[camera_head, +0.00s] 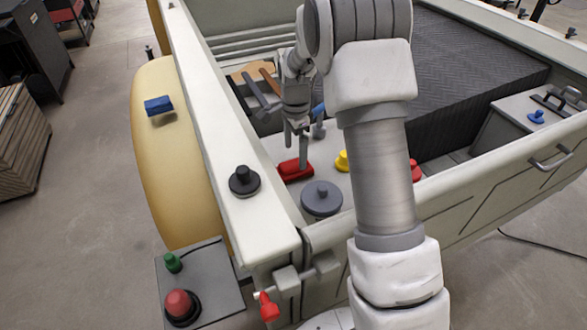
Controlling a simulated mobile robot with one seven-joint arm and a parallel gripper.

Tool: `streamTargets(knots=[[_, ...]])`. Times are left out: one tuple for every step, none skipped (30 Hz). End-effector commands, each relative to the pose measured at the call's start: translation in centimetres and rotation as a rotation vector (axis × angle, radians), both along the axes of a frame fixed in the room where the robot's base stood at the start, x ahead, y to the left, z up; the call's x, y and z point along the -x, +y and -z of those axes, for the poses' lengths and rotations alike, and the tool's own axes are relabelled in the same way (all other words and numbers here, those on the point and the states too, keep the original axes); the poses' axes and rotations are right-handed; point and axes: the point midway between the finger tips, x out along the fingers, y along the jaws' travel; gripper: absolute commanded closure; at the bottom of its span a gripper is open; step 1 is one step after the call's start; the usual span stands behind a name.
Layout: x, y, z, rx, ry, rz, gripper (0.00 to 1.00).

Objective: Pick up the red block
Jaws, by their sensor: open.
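The red block (293,171) lies on a light grey surface inside the open vehicle bed, near the picture's middle. My gripper (296,150) points down at the block, with one finger in front of or beside its right part. From this one view I cannot tell whether the fingers straddle the block or touch it. The gripper is open and holds nothing that I can see. Part of the bed to the right of the block is hidden behind my arm.
A grey round knob (321,198) stands just in front of the block, and a yellow piece (342,161) is to its right. Hammer-like tools (262,93) lie behind. The bed's left wall (210,110) carries a black knob (244,181). A blue block (158,105) rests on the yellow fender.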

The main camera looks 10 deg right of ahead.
Motion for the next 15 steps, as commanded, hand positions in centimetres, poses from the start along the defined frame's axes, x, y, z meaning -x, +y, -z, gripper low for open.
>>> streamTargets(knots=[[0.0, 0.0, 0.2, 0.0, 0.0, 0.0, 0.0], [0.0, 0.0, 0.4, 0.0, 0.0, 0.0, 0.0], [0.1, 0.1, 0.7, -0.001, 0.001, 0.0, 0.0], [0.2, 0.2, 1.0, -0.001, 0.002, 0.0, 0.0], [0.3, 0.2, 1.4, 0.0, 0.003, 0.0, 0.0], [0.4, 0.4, 2.1, -0.001, 0.004, 0.001, 0.0], [0.5, 0.4, 2.5, -0.001, 0.004, 0.001, 0.0], [0.6, 0.5, 3.0, -0.001, 0.004, 0.001, 0.0], [0.6, 0.6, 3.6, -0.001, 0.003, 0.001, 0.0], [0.6, 0.6, 4.1, -0.001, 0.002, 0.001, 0.0], [0.6, 0.6, 4.4, -0.001, 0.002, 0.001, 0.0], [0.6, 0.5, 4.8, -0.001, 0.002, 0.0, 0.0], [0.6, 0.5, 5.0, 0.0, 0.001, 0.0, 0.0], [0.5, 0.5, 5.2, 0.0, 0.0, 0.0, 0.0], [0.5, 0.5, 5.3, 0.0, 0.0, 0.0, 0.0]])
